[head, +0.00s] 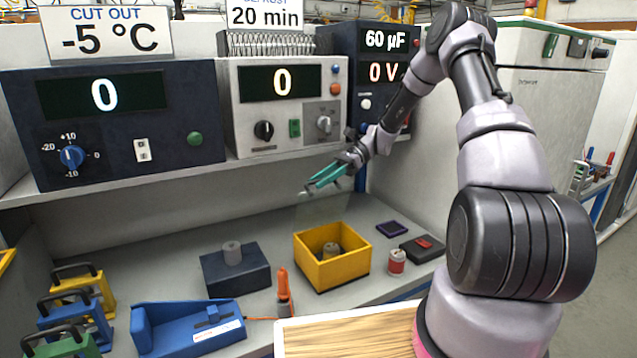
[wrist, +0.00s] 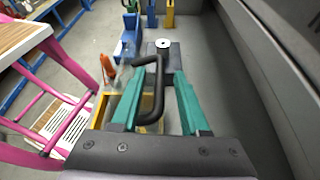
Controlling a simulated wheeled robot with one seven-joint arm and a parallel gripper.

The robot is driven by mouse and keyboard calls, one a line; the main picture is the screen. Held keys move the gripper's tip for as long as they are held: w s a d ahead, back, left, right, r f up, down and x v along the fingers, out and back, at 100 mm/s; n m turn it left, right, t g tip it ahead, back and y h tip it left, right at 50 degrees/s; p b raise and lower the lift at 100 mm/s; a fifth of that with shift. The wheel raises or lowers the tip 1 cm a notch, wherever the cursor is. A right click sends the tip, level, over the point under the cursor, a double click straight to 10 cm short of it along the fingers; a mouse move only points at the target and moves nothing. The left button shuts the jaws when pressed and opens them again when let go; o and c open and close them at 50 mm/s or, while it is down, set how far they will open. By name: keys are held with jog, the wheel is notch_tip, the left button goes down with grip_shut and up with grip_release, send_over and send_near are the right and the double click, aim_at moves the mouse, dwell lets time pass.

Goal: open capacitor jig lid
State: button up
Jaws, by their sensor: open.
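The jig is a yellow open-topped box (head: 345,273) on the bench in the head view, with a grey capacitor (head: 331,249) inside. A faint, clear panel, seemingly its lid (head: 322,208), shows above the box under my gripper (head: 314,184). In the wrist view a black loop handle (wrist: 158,92) lies between the teal fingers of my gripper (wrist: 158,76). The fingers are open; I cannot tell whether either touches the handle.
A dark block with a grey cylinder (head: 233,253) stands left of the box. An orange tool (head: 283,285) and a blue fixture (head: 190,325) are in front. A red-and-white can (head: 396,262) stands at right. Instruments line the shelf (head: 200,170) above the bench.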

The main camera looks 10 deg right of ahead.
jog(key=v, duration=0.6)
jog(key=shift+d, duration=0.2)
jog(key=shift+r, duration=0.15)
jog(key=c, duration=0.7)
jog(key=s+a+r+h, duration=0.1)
jog(key=h, duration=0.1)
jog(key=s+a+r+n+h, duration=0.1)
jog(key=s+h, duration=0.1)
jog(key=shift+s+a+r+n, duration=0.1)
jog(key=shift+s+r+n, duration=0.2)
jog(key=shift+r, duration=0.1)
grip_shut()
jog(key=s+h, duration=0.1)
jog(key=s+a+t+h, duration=0.1)
jog(key=h, duration=0.1)
jog(key=shift+a+f+h, duration=0.1)
jog(key=shift+h, duration=0.2)
notch_tip(320, 180, up, 6)
jog(key=s+a+t+h, duration=0.1)
jog(key=s+t+h, duration=0.1)
jog(key=t+h, duration=0.3)
jog(key=t, duration=0.2)
send_over(323, 204)
jog(key=shift+m+y, duration=0.4)
jog(key=x, duration=0.2)
jog(key=s+x, duration=0.1)
jog(key=x, duration=0.5)
jog(key=shift+s+d+f, duration=0.2)
jog(key=shift+d+f, duration=0.2)
jog(key=shift+f, duration=0.1)
